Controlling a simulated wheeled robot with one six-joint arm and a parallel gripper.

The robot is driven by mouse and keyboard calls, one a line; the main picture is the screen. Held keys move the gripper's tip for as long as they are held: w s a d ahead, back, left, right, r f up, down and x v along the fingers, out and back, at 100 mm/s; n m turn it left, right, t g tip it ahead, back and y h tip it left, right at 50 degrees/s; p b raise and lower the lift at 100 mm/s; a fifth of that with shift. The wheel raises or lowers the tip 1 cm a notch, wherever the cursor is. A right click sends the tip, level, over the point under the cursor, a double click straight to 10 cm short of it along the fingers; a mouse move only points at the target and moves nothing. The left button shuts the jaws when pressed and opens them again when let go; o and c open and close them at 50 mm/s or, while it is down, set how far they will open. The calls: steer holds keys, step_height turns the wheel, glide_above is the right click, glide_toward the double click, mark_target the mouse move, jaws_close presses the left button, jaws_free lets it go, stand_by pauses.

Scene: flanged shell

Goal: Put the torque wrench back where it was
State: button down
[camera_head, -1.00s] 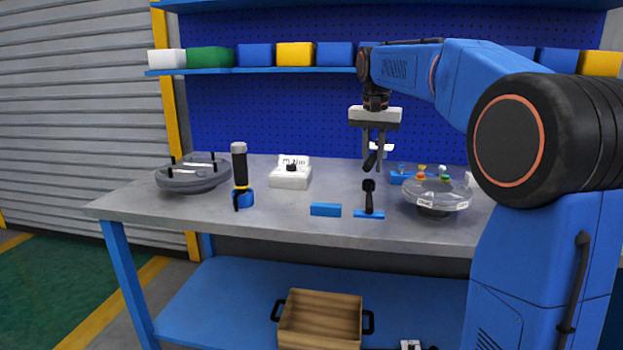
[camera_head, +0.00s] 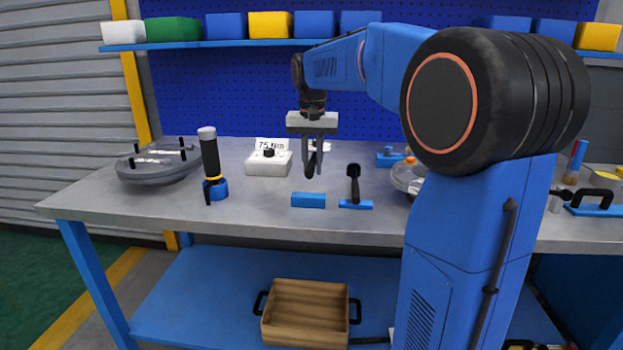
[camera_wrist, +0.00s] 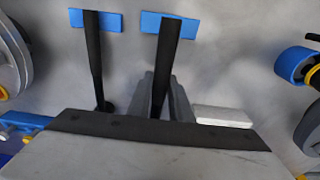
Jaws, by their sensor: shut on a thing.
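A black long-handled tool (camera_head: 311,166), which I take to be the torque wrench, hangs upright in my gripper (camera_head: 316,144). It also shows between the fingers in the wrist view (camera_wrist: 164,65). My gripper is shut on it, above the bench. An empty blue block (camera_head: 308,200) lies near the bench's front edge, roughly below and in front of the held tool. In the wrist view the tool's end overlaps this block (camera_wrist: 187,27); I cannot tell whether they touch. A second blue block (camera_head: 363,205) beside it holds a similar black tool (camera_head: 353,180) upright.
A white box (camera_head: 268,164) with a "75 Nm" sign stands behind left on the bench (camera_head: 250,217). A black-handled tool (camera_head: 209,155) stands in a blue base at left. A grey flanged shell (camera_head: 157,166) lies farther left. A clear round tray (camera_head: 405,179) is at right.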

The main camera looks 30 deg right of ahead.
steer(key=shift+f, duration=2.4)
steer(key=c, duration=1.6)
jaws_free()
steer(key=r, duration=0.7)
steer(key=s+r, duration=0.1)
steer(key=r, duration=0.3)
steer(key=shift+a+r, duration=0.3)
steer(key=shift+r, duration=0.05)
steer(key=shift+s+r, duration=0.1)
steer(key=shift+r, duration=0.1)
